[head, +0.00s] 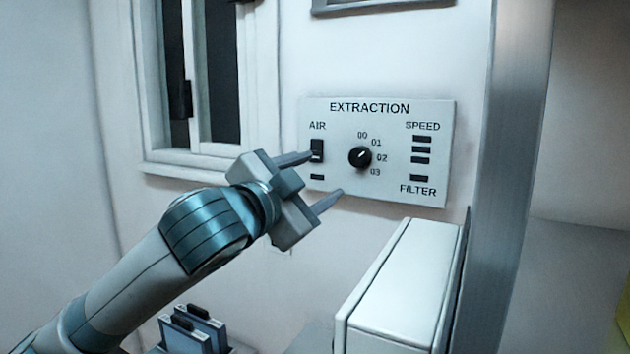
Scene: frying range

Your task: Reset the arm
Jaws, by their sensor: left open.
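My left gripper (328,174) shows in the head view, with its arm coming in from the lower left. Its two fingers are spread apart and nothing is between them. The fingers point right, toward the extraction panel (433,172) on the wall. The lower fingertip shows near the panel's lower left edge. I cannot tell whether either finger touches the panel. The black dial (360,157) is right of the fingertips, uncovered. My right gripper is not in view.
A white box-like unit (405,285) stands below the panel, right of the gripper. A grey metal post (500,200) rises at its right. A window (205,80) is in the wall at upper left. Dark-topped baskets or holders (195,330) sit below the arm.

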